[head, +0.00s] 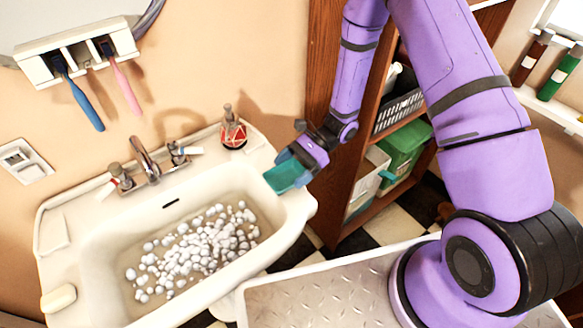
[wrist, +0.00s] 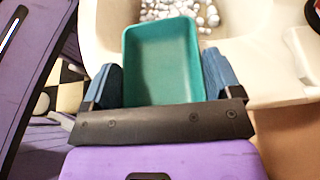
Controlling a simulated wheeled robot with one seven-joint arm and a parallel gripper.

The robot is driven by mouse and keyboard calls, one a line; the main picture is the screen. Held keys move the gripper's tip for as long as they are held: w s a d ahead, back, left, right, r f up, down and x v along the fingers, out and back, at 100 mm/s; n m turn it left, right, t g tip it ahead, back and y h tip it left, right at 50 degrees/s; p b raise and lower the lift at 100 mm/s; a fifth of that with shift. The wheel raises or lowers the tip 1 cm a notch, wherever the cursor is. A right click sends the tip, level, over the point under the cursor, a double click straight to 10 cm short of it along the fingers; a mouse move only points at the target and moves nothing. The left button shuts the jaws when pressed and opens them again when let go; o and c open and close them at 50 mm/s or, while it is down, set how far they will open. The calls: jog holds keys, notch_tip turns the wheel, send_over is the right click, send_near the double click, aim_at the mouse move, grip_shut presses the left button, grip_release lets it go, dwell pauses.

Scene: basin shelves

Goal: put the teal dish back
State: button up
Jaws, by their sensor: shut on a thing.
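The teal dish (head: 284,177) is a small rectangular open tray. It is held at the right end of the basin, by the rim. In the wrist view the dish (wrist: 162,60) looks empty, and its inside faces the camera. My gripper (head: 291,165) is shut on the dish, with one blue finger along each side; it also shows in the wrist view (wrist: 163,90). I cannot tell whether the dish touches the basin's rim.
The white basin (head: 295,212) holds many white pebble-like balls (head: 190,255). A red soap bottle (head: 232,130) stands on its back right corner, near my gripper. A wooden shelf unit (head: 325,95) stands right of the basin.

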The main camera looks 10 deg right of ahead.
jog(key=shift+f, duration=0.6)
dwell(0.3)
jog(key=o, duration=0.8)
